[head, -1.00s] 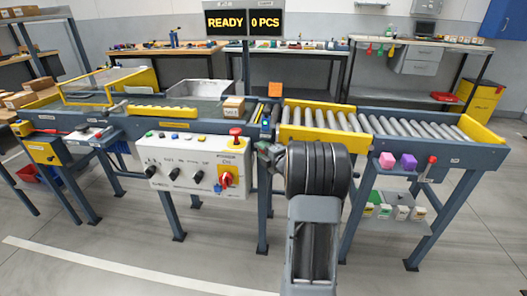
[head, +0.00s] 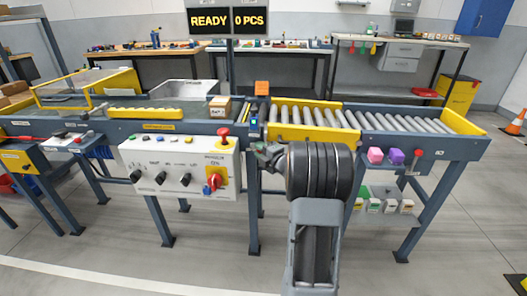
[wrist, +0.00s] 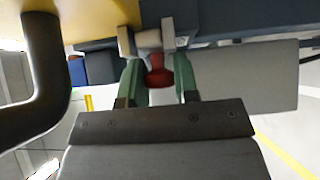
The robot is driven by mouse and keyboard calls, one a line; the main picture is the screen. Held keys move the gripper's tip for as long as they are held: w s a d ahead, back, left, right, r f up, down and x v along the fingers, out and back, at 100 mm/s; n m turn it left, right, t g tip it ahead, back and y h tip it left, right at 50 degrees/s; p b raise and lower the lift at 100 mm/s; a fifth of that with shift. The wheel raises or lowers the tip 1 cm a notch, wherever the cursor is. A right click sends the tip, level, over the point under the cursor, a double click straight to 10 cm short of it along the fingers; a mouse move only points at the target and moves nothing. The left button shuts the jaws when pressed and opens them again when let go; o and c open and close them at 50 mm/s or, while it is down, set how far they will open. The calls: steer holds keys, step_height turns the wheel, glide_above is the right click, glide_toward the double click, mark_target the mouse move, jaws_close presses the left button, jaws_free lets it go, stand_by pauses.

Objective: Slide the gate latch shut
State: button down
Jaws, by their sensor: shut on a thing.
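The gate latch (wrist: 147,40) shows in the wrist view as a pale round bolt between two light blocks under a dark blue rail. Its red knob (wrist: 158,72) points down between the green fingers of my gripper (wrist: 159,80). My gripper is shut on this knob, with one finger on each side. In the head view my gripper (head: 266,152) is at the front of the conveyor, just right of the control box, and my own arm hides most of it. The latch cannot be made out there. How far the bolt reaches is not clear.
The control box (head: 180,168) with a red button and a rotary switch stands close left of my gripper. The roller conveyor (head: 350,120) runs right. A small carton (head: 219,106) sits on the belt.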

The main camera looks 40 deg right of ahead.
steer(key=c, duration=1)
jaws_free()
steer(key=shift+s+d, duration=0.15)
steer(key=shift+d, duration=0.05)
steer(key=shift+o, duration=0.7)
steer(key=shift+a, duration=0.1)
steer(key=s+d+p, duration=0.1)
steer(key=s+p, duration=0.1)
steer(key=s, duration=1.1)
steer(key=shift+s+d, duration=0.2)
steer(key=shift+s, duration=0.15)
steer(key=w+a+r+m+g+h+p, duration=0.2)
steer(key=a+r+m+g+h+p, duration=0.15)
steer(key=r+m+p, duration=0.4)
steer(key=w+a+r+m+g+h+p, duration=0.1)
steer(key=a+r+m+g+h+p, duration=0.25)
steer(key=r+p, duration=0.65)
steer(key=s+a+r+m+g+y+p, duration=0.1)
steer(key=s+a+r+m+g+p, duration=0.1)
steer(key=s+a+r+p, duration=0.1)
steer(key=s+a+r+m+g+y+p, duration=0.2)
steer(key=s+a+r+m+p, duration=0.1)
steer(key=a, duration=0.7)
steer(key=s+a+r+m+g+y+p, duration=0.2)
steer(key=s+a+r+p, duration=0.3)
steer(key=s, duration=0.3)
steer(key=shift+s+a+r+m+g+p, duration=0.15)
steer(key=shift+s+a+m+g+p, duration=0.15)
steer(key=shift+a+m+g+p, duration=0.35)
